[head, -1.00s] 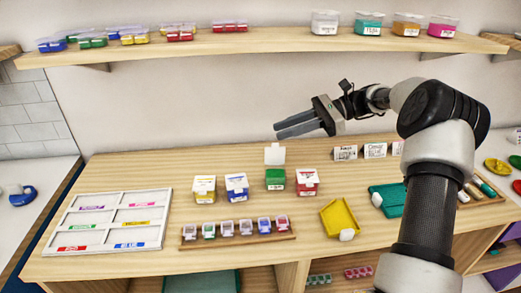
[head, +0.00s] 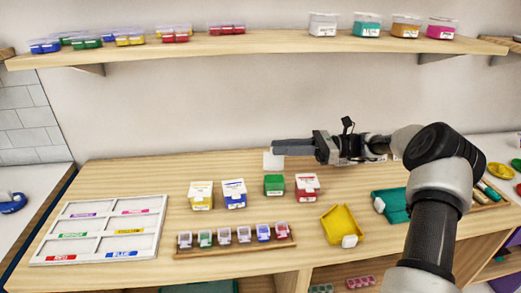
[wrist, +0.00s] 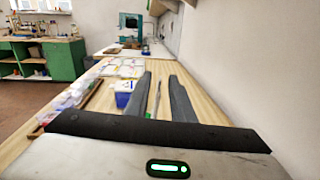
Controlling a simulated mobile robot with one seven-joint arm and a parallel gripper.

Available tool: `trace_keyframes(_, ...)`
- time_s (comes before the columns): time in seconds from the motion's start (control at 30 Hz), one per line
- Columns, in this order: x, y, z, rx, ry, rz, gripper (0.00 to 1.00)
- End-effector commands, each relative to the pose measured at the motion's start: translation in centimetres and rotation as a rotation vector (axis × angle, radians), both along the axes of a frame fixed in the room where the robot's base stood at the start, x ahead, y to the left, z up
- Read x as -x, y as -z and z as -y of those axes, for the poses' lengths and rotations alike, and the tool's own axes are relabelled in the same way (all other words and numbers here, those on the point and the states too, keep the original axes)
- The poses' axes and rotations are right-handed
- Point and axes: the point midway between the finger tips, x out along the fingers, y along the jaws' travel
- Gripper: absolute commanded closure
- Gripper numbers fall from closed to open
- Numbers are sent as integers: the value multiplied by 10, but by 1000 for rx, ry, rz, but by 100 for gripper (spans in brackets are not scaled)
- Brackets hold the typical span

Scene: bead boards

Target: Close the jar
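The green jar (head: 274,186) stands on the table between a blue jar and a red jar. Its pale lid (head: 273,161) is raised upright above the jar's back edge, so the jar is open. My gripper (head: 275,147) is level, pointing left, with its fingers at the height of the lid's top. In the head view the fingers overlap the lid's upper edge; I cannot tell whether they touch. In the wrist view my gripper (wrist: 161,74) has two dark fingers apart, with a thin pale strip and a bit of green visible between them.
A bead rack (head: 235,244) and a yellow tray (head: 339,224) lie in front. A shelf (head: 250,45) runs above; the wall is behind.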

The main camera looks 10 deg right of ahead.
Motion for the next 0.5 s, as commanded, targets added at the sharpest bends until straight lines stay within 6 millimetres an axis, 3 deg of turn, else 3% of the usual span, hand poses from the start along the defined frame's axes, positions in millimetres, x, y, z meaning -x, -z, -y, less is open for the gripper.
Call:
trace_keyframes(0.23,-4,0,-47,1,-3,1,78)
trace_keyframes(0.5,-6,0,-65,1,0,0,78)
